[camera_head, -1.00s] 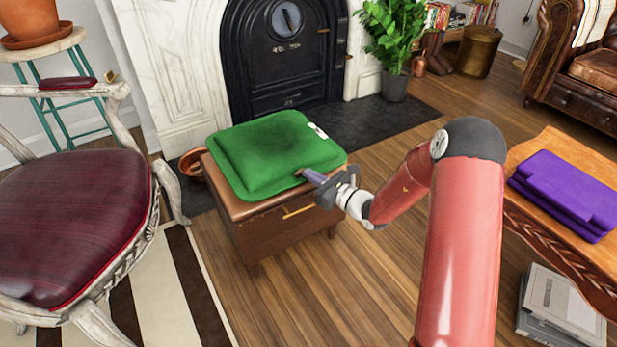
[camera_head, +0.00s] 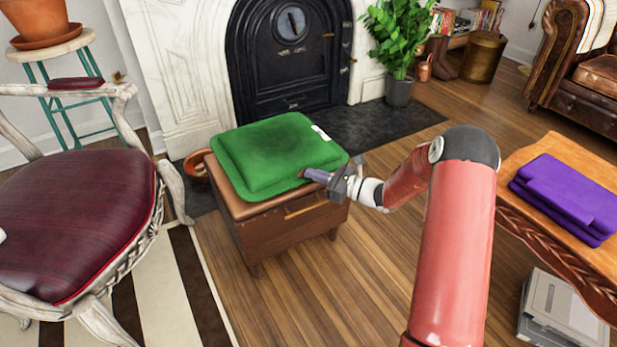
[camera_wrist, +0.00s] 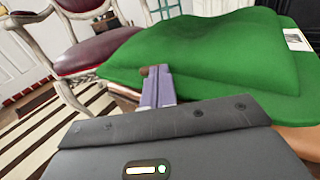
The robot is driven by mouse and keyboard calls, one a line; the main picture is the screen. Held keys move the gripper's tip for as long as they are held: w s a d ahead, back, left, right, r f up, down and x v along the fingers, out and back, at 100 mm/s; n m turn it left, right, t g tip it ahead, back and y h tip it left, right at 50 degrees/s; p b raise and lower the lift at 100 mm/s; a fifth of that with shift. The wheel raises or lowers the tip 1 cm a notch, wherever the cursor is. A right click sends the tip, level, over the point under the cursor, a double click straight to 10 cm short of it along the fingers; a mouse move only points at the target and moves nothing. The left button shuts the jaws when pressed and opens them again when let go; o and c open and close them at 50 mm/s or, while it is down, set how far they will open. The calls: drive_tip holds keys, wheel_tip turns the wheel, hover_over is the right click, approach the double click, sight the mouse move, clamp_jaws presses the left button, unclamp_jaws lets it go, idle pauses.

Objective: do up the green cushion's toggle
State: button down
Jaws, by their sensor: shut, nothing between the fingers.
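The green cushion (camera_head: 268,150) lies flat on a brown leather-topped wooden box stool (camera_head: 290,232). It fills the upper part of the wrist view (camera_wrist: 205,50). My gripper (camera_head: 307,173) is at the cushion's near right edge, its purple fingers pointing left toward the cushion's side. In the wrist view, the fingers (camera_wrist: 155,78) are together, with their tips close against the green cloth. A small brown bit shows at the tips; I cannot tell if it is the toggle or part of the fingers. I cannot make out a loop.
A white chair with a dark red seat (camera_head: 85,215) stands left of the stool. A wooden bench with a folded purple cloth (camera_head: 565,195) is at the right. The black fireplace door (camera_head: 288,60) is behind. Open wood floor lies in front of the stool.

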drive_tip(key=shift+w+d+n+g+y, duration=0.1)
drive_tip(key=shift+w+n+g+y, duration=0.25)
drive_tip(key=shift+g, duration=0.25)
drive_tip(key=shift+w, duration=0.3)
drive_tip(key=shift+d, duration=0.1)
